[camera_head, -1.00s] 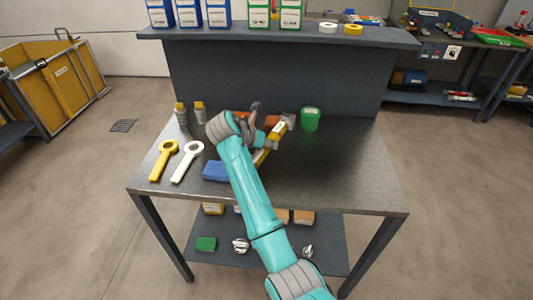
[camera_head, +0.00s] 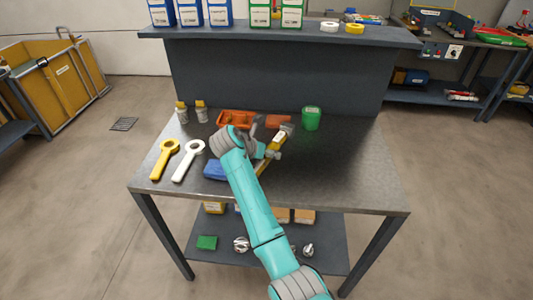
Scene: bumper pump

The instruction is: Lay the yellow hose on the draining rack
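My gripper (camera_head: 262,145) is over the middle of the grey bench (camera_head: 335,180), close to a yellow and grey tool-like piece (camera_head: 277,139) lying at a slant. My arm's end hides part of the fingers, so I cannot tell whether they are open or touch it. A yellow piece with a ring end (camera_head: 164,160) and a white one of like shape (camera_head: 187,162) lie at the bench's left. I cannot clearly make out a hose or a draining rack.
An orange tray (camera_head: 226,118), an orange block (camera_head: 279,121) and a green cup (camera_head: 311,119) stand at the back. Two small bottles (camera_head: 201,111) stand back left. A blue block (camera_head: 213,171) lies beside my arm. The bench's right side is clear.

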